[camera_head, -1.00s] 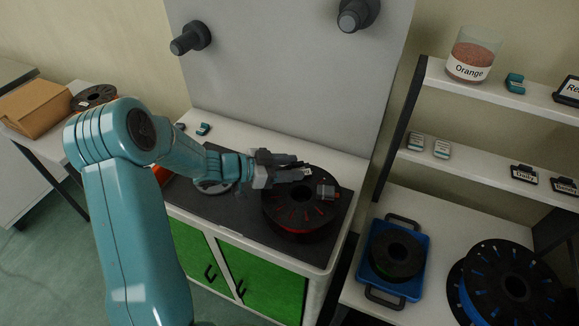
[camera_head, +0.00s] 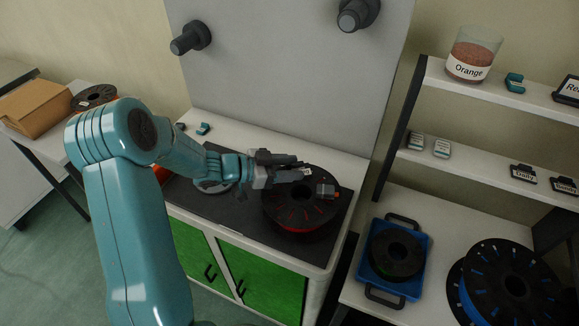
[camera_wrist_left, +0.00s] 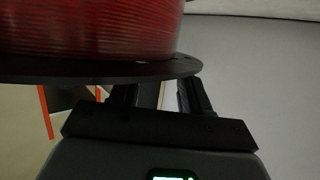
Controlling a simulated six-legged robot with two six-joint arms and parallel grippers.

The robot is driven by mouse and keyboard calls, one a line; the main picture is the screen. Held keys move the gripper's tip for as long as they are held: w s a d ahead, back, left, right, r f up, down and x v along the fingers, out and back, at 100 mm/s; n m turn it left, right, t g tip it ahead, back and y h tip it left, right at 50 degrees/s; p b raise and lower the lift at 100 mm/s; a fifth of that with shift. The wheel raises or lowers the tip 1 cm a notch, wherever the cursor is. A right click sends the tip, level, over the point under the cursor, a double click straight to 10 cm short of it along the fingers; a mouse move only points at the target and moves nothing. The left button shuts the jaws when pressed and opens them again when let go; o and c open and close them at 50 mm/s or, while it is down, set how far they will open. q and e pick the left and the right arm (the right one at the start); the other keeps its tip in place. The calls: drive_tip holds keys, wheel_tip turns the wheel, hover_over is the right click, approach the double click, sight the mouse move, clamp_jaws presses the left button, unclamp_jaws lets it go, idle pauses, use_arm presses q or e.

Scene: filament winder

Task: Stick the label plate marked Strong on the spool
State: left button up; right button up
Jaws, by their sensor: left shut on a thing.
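A black spool (camera_head: 300,210) wound with red filament lies flat on the dark mat of the winder's cabinet. It also shows close up in the left wrist view as red filament (camera_wrist_left: 90,30) above a black flange. My left gripper (camera_head: 303,169) reaches in from the left over the spool's far side. It is shut on a small pale piece at its fingertips, probably the label plate; its marking cannot be read. Whether the plate touches the spool cannot be told. My right gripper is out of view.
A small grey block (camera_head: 326,191) shows at the spool's right side. A tall grey panel (camera_head: 290,80) stands behind. Right shelves hold an Orange jar (camera_head: 472,58) and several small label plates. A blue tray (camera_head: 400,288) with a spool and a larger spool (camera_head: 512,285) stand lower right.

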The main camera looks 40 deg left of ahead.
use_arm(q)
drive_tip(key=shift+f, duration=0.1)
drive_tip(key=o, duration=1.1)
drive_tip(key=v, duration=1.6)
drive_tip(key=shift+s+a+b, duration=0.1)
drive_tip(key=shift+b, duration=0.2)
